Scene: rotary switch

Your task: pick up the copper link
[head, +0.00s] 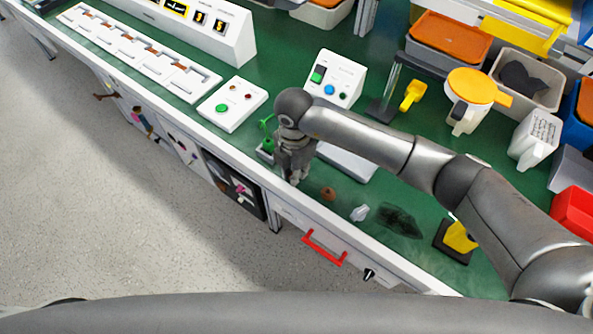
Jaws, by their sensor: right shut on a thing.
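My right gripper (295,179) points down near the front edge of the green bench. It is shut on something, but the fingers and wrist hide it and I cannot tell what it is. A small brown, copper-coloured piece (328,193) lies on the bench just right of the fingertips, apart from them. I cannot tell whether this piece is the copper link. Small brown bits also show in the long white rack (137,52) at the upper left. My left gripper is out of view.
A green part (268,145) stands close left of my right gripper. A white button box (233,105) and a switch panel (336,78) stand behind. A clear crumpled piece (360,213) and a yellow item on a dark base (458,238) lie to the right. Bins fill the back right.

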